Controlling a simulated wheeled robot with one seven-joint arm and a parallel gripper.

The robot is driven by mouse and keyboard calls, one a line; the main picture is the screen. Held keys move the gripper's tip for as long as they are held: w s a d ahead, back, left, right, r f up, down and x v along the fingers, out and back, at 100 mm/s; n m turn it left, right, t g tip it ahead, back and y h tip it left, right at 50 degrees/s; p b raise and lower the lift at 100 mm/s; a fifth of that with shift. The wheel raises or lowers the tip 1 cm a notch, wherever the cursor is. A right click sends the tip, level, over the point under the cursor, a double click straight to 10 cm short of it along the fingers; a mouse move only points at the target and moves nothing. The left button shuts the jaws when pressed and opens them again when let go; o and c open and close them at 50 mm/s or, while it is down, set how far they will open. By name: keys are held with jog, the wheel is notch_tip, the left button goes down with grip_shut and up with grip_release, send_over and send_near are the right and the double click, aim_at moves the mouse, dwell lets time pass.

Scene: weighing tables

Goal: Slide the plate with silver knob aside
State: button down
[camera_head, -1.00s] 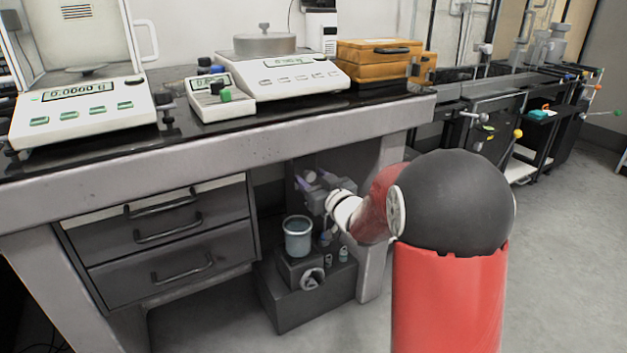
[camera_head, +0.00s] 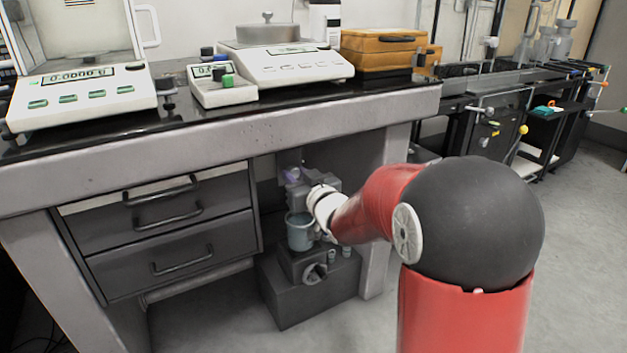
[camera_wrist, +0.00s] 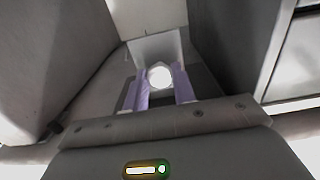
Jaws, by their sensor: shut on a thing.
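In the wrist view, the silver knob (camera_wrist: 160,76) is a bright round shape between the two purple fingers of my gripper (camera_wrist: 160,88). My gripper is shut on it. Behind the knob is a pale grey plate (camera_wrist: 148,47), seen as a small square panel; the fingers and knob hide its lower part. In the head view, my gripper (camera_head: 292,173) reaches under the weighing table (camera_head: 330,118), in the recess right of the drawers. The knob and plate cannot be made out there.
A blue-grey bucket (camera_head: 300,236) stands just below my gripper on a dark stepped block (camera_head: 300,300). The drawer unit (camera_head: 165,235) bounds the recess on the left, a table leg (camera_head: 378,270) on the right. Balances and a wooden box (camera_head: 385,52) stand on top.

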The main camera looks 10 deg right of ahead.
jog(key=shift+s+a, duration=0.2)
jog(key=shift+a, duration=0.4)
jog(key=shift+s+a, duration=0.15)
jog(key=shift+a, duration=0.4)
jog(key=c, duration=1.1)
grip_release()
jog(key=shift+c, duration=0.2)
jog(key=v, duration=0.8)
jog(key=shift+w, duration=0.1)
